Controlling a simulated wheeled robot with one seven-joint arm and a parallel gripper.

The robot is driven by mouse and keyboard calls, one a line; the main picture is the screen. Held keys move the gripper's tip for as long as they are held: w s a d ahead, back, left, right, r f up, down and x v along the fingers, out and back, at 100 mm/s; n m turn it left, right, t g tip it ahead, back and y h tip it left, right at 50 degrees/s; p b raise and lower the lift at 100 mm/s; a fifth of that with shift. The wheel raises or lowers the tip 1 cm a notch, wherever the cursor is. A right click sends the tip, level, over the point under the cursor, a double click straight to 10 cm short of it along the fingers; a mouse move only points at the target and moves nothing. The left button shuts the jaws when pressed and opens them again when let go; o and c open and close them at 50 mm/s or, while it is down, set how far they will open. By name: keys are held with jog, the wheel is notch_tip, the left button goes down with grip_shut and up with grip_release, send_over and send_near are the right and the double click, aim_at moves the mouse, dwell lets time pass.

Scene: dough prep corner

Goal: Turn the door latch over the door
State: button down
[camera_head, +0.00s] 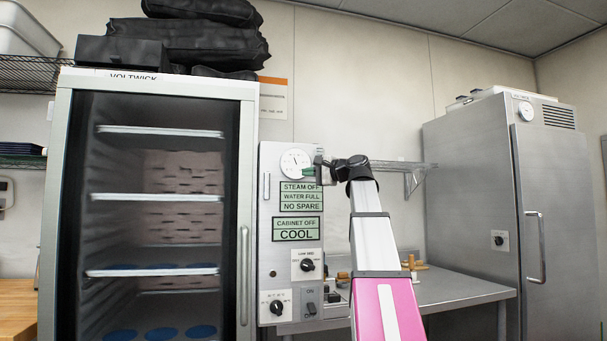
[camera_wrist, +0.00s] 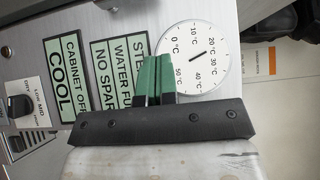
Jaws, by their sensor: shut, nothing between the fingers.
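The tall cabinet has a glass door (camera_head: 160,225) in a pale metal frame; it looks shut. A small upright pale bar, which looks like the door latch (camera_head: 266,187), is on the left edge of the control panel (camera_head: 268,240), just right of the door. It stands upright and does not visibly cross the door. My gripper (camera_head: 308,173) is in front of the panel's upper part, right of the latch and near the dial. In the wrist view its green fingertips (camera_wrist: 153,80) are together and empty, over the signs and dial. I cannot tell whether they touch the panel.
The door has a long vertical handle (camera_head: 244,275). The panel carries a round dial (camera_head: 296,162), green signs (camera_head: 297,228) and knobs (camera_head: 307,265). A wall shelf (camera_head: 400,166) and steel table (camera_head: 450,287) are to the right, beside a steel fridge (camera_head: 475,200). Black bags (camera_head: 195,42) lie on the cabinet.

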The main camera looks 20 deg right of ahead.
aim_at(289, 174)
jog(key=x, duration=0.7)
jog(key=shift+w+a, duration=0.25)
jog(key=shift+w, duration=0.05)
jog(key=shift+s+a, duration=0.15)
jog(key=shift+a, duration=1.75)
